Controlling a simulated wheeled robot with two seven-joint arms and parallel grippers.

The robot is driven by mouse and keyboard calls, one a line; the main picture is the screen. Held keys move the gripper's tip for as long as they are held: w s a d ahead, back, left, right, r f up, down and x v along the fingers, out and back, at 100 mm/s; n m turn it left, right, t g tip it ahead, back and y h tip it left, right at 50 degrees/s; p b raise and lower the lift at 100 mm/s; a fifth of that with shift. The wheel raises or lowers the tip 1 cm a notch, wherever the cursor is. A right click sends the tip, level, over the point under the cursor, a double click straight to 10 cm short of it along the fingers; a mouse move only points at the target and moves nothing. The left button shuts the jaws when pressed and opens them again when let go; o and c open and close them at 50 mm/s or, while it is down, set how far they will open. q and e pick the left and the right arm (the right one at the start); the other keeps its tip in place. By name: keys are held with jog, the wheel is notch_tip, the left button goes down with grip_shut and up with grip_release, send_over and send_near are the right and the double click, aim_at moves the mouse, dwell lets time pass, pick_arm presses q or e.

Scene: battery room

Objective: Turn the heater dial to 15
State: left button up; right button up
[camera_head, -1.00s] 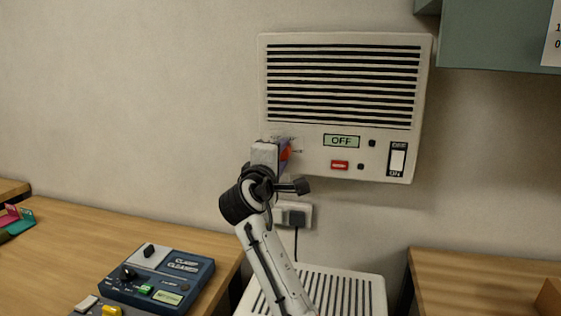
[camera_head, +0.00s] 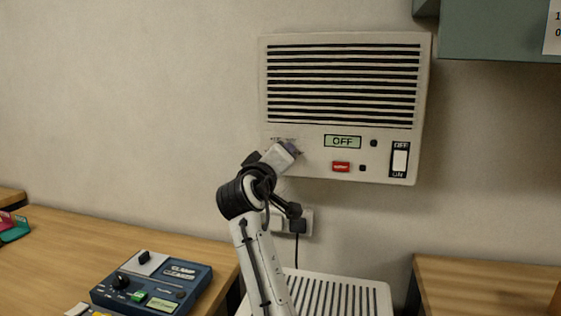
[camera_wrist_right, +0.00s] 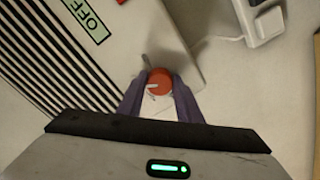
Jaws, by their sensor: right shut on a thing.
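The heater (camera_head: 344,60) is a cream wall unit with dark slats and a control strip below them. Its display (camera_head: 342,142) reads OFF. The red dial (camera_wrist_right: 160,80) shows in the right wrist view between my fingertips; my gripper hides it in the head view. My right gripper (camera_head: 295,148) is at the lower left of the heater, tilted, with its purple fingers shut on the dial; it also fills the bottom of the right wrist view (camera_wrist_right: 160,95). The dial's number marks are too small to read. My left gripper is not in view.
A white rocker switch (camera_head: 400,160) marked OFF and ON and a red button (camera_head: 341,167) are on the heater's right side. A plug (camera_head: 298,220) sits in the wall below. A blue control box (camera_head: 152,283) stands on the left wooden table. A green cabinet (camera_head: 490,35) hangs upper right.

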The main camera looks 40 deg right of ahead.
jog(key=shift+f, duration=0.1)
dwell(0.4)
jog(key=o, duration=1)
jog(key=shift+o, duration=0.2)
jog(key=b+v, duration=0.1)
jog(key=v, duration=0.9)
jog(key=shift+a, duration=0.2)
jog(key=shift+s, duration=0.1)
